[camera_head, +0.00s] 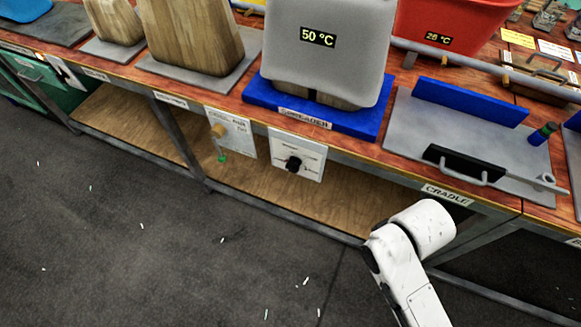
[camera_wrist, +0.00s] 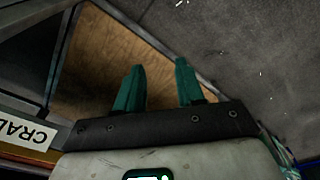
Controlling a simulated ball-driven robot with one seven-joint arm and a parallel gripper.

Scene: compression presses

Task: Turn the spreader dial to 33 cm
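The plate's scale markings are too small to read. In the head view my white arm reaches up from the lower right, and my gripper is not visible there. In the wrist view my gripper (camera_wrist: 160,85) has two green fingers apart with nothing between them. The dial is not visible in the wrist view.
Another white plate (camera_head: 231,132) with a tan knob and green part is left of the dial. The cradle plate (camera_head: 475,140) with a black handle lies right. A red bin (camera_head: 450,25) stands behind. The lower wooden shelf (camera_head: 280,200) is bare.

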